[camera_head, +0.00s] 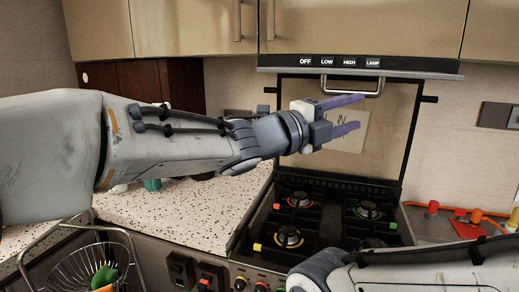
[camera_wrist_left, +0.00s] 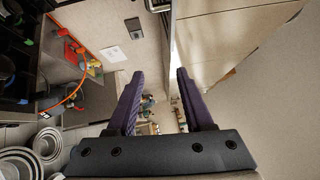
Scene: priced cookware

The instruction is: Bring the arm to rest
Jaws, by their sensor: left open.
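My left gripper (camera_head: 346,116) is raised in front of the raised stove lid, with its purple fingers pointing right. The fingers are spread apart with nothing between them. In the left wrist view the same gripper (camera_wrist_left: 160,88) shows two separated purple fingers and an empty gap. My left arm stretches in from the left above the counter. Part of my right arm shows at the lower right of the head view, but its fingertips are not visible.
The stove (camera_head: 310,222) with several burners lies below the left gripper. A range hood (camera_head: 360,66) and cabinets (camera_head: 190,28) are above. The speckled counter (camera_head: 190,208) is left of the stove. A wire basket (camera_head: 72,262) is at lower left; an orange hose (camera_head: 490,220) is at right.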

